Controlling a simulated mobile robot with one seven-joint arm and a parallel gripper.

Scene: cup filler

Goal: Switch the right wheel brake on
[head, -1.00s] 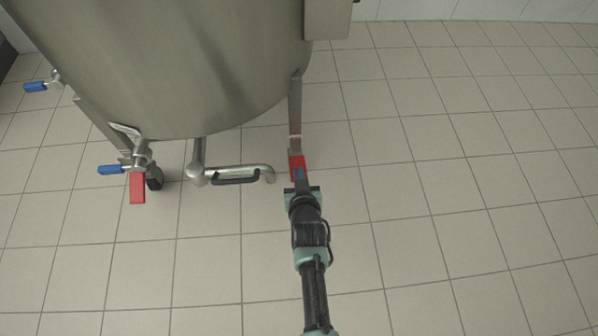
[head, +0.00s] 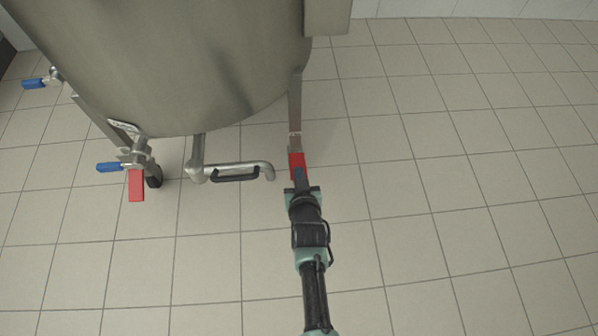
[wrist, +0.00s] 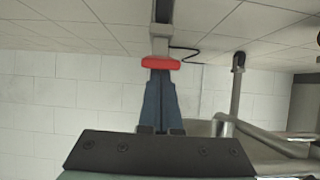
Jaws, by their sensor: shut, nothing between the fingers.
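The right wheel brake is a red pedal (head: 297,162) at the foot of the tank's right leg in the head view. It also shows as a red bar (wrist: 162,62) in the wrist view. My gripper (head: 299,176) is shut and empty, with its fingertips at the near end of the pedal. In the wrist view the closed blue fingers (wrist: 160,72) point at the red bar and overlap its lower edge. I cannot tell whether they touch it. The wheel under the pedal is hidden.
The steel tank (head: 180,60) fills the upper left. A left red brake pedal (head: 136,186) and blue-handled valves (head: 110,167) are at its left. An outlet pipe with a black handle (head: 236,174) lies left of my gripper. The tiled floor (head: 450,200) at right is clear.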

